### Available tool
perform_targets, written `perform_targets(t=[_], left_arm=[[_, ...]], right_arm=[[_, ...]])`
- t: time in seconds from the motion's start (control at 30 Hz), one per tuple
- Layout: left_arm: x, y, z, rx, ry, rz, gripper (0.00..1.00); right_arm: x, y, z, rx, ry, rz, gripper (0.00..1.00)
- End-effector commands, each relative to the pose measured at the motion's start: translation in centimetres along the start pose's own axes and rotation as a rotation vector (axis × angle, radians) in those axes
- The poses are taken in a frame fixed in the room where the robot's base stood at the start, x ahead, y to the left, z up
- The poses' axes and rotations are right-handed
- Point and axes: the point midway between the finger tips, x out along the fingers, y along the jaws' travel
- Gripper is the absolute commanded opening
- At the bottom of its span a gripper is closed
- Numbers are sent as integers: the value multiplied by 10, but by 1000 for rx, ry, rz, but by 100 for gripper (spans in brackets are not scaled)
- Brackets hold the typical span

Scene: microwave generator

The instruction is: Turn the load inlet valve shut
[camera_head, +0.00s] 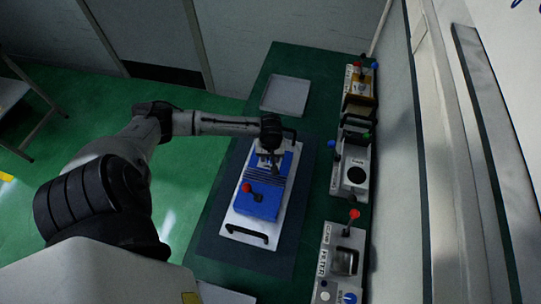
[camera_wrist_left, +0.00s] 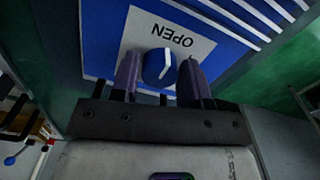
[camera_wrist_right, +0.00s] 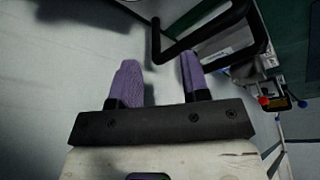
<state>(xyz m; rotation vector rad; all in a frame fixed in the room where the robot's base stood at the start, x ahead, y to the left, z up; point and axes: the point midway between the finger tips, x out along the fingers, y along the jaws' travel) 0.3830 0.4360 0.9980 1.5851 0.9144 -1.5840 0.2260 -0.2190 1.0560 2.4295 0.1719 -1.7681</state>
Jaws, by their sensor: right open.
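A blue unit (camera_head: 258,205) with a red-knobbed lever (camera_head: 250,190) lies on a pale tray with dark handles. My left gripper (camera_head: 270,163) is over the far end of this unit. In the left wrist view, a round blue knob (camera_wrist_left: 159,67) with a light mark sits on a white plate (camera_wrist_left: 190,30) lettered OPEN, on the blue panel (camera_wrist_left: 98,45). My left gripper (camera_wrist_left: 160,78) has one finger on each side of the knob; I cannot tell if they touch it. My right gripper (camera_wrist_right: 158,82) is open and empty. No load inlet label is readable.
The green bench (camera_head: 290,75) holds an empty grey tray (camera_head: 286,95) at the back. A row of small devices (camera_head: 352,170) with red, blue and green knobs stands along the right side. A dark bar handle (camera_wrist_right: 200,30) is beyond my right gripper's fingers.

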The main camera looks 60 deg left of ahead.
Motion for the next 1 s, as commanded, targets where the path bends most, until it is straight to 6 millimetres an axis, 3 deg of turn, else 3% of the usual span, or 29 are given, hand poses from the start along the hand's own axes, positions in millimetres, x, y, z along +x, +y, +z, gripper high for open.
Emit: perform_targets(t=[0.3, 0.67, 1.0], left_arm=[[0, 0, 0, 0, 0, 0, 12], [-4, 0, 0, 81, -1, -1, 12], [-6, 0, 0, 369, -2, -1, 12]], right_arm=[[0, 0, 0, 1, 0, -1, 43], [-16, -2, -6, 9, 1, -7, 43], [-53, -1, -18, 10, 1, -8, 43]])
